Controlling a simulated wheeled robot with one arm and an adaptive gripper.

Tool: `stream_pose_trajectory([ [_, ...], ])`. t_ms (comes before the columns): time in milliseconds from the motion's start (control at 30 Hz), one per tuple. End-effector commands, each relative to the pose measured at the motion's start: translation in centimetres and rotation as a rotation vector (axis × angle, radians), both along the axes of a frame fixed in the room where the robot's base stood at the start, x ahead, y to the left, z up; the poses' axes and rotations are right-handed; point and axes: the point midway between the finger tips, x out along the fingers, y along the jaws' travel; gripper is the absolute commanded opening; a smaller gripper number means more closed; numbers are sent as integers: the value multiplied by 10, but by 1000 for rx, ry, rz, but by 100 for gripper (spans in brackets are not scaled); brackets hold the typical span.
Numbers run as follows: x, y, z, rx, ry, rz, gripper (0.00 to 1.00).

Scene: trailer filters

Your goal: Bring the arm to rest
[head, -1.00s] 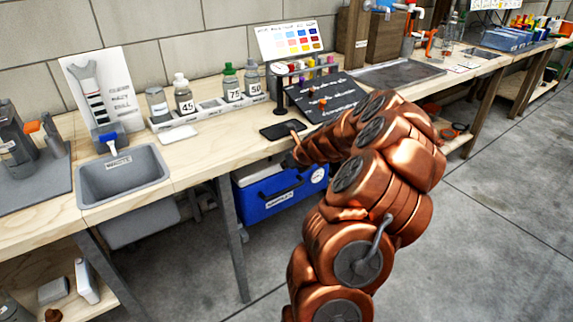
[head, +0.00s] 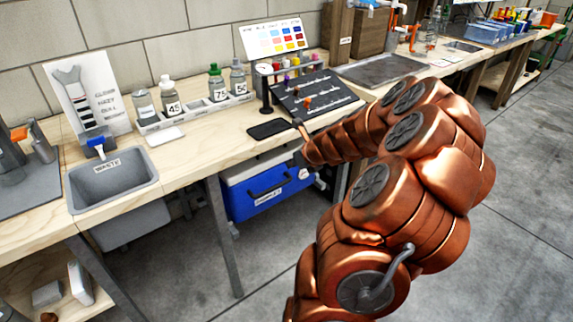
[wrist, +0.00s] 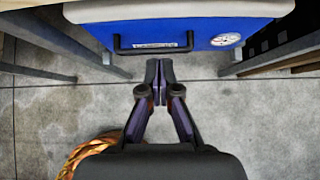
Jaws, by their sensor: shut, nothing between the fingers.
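My gripper (wrist: 159,84) is shut and empty in the wrist view. Its two dark fingers meet at the tips, over the grey floor, in front of a blue cooler (wrist: 190,38) with a black handle. In the head view my copper-coloured arm reaches from the lower right toward the bench's front edge. There the gripper's end (head: 303,146) shows only in small part near that edge, and the fingers cannot be made out clearly. The cooler also shows in the head view (head: 262,200), under the bench.
Bench legs (head: 222,235) flank the cooler. Open floor (head: 510,190) lies right.

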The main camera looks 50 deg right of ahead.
Motion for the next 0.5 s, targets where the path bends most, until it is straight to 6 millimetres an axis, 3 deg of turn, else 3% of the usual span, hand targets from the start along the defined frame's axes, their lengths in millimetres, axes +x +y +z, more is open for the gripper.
stream_pose_trajectory([
  [500,-8,5,10,-3,2,12,0],
])
